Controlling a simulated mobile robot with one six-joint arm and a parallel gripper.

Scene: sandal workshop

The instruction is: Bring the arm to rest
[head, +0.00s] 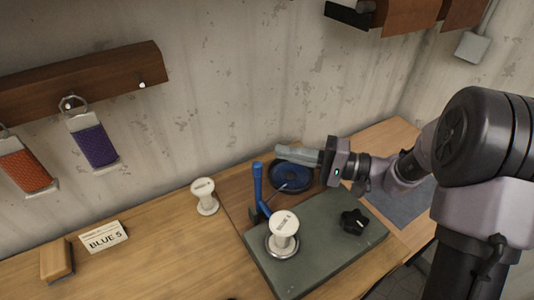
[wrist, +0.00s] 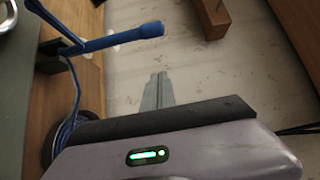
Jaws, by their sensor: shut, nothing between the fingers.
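My arm reaches in from the right in the head view, with my gripper (head: 281,151) held over the back of the workbench, above a dark blue round dish (head: 290,178). The fingers point left and are shut with nothing between them. In the wrist view the closed fingers of my gripper (wrist: 158,78) show against the pale wall. A blue upright post with a bar (head: 257,185) stands left of the gripper; it also shows in the wrist view (wrist: 120,40), apart from the fingers.
A grey-green plate (head: 335,245) holds a white spool (head: 284,228) and a black knob (head: 354,221). Another white spool (head: 204,195), a "BLUE 5" card (head: 103,237) and a wooden block (head: 56,260) stand left. Orange (head: 25,170) and purple (head: 93,145) tags hang from a wall rail (head: 85,85).

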